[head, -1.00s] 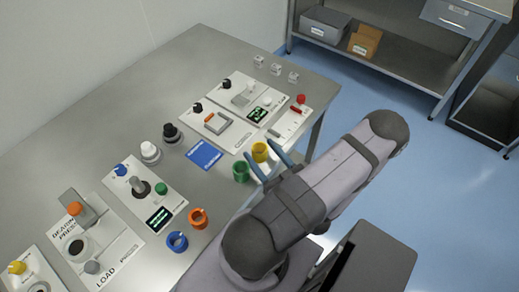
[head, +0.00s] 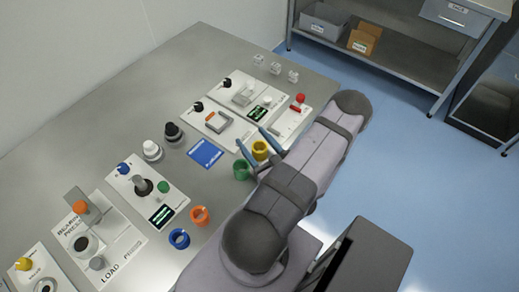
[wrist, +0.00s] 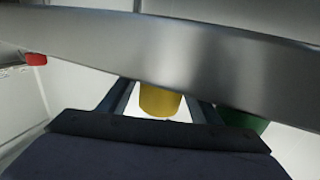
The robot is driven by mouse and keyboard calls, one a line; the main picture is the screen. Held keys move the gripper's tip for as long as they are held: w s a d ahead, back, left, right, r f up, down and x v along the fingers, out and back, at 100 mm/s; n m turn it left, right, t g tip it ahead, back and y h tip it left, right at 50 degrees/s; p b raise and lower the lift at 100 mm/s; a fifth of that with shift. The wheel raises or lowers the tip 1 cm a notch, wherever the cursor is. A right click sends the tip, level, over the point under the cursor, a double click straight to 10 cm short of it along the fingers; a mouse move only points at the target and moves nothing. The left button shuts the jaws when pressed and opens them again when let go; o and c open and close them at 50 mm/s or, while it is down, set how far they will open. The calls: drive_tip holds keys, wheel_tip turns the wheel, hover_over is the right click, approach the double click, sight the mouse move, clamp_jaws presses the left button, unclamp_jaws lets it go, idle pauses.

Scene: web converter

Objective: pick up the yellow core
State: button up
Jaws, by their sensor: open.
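The yellow core (head: 260,150) stands on the grey metal table near its right edge. My gripper (head: 252,137) is open, with its two blue fingers reaching to either side of the yellow core; I cannot tell whether they touch it. In the wrist view, the yellow core (wrist: 160,102) shows between the two fingers of my gripper (wrist: 160,92), its top cut off by a wide grey band. The green core (head: 242,170) stands close beside it, by the lower finger. It also shows to the right in the wrist view (wrist: 245,120).
An orange core (head: 199,215) and a blue core (head: 179,238) stand nearer the front. A blue square pad (head: 205,153) lies left of the green core. A panel with a red knob (head: 299,100) is behind the upper finger. Several control panels line the table.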

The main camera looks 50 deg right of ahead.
drive_tip(key=c, duration=1.1)
drive_tip(key=shift+r, duration=0.15)
drive_tip(key=shift+r, duration=4.9)
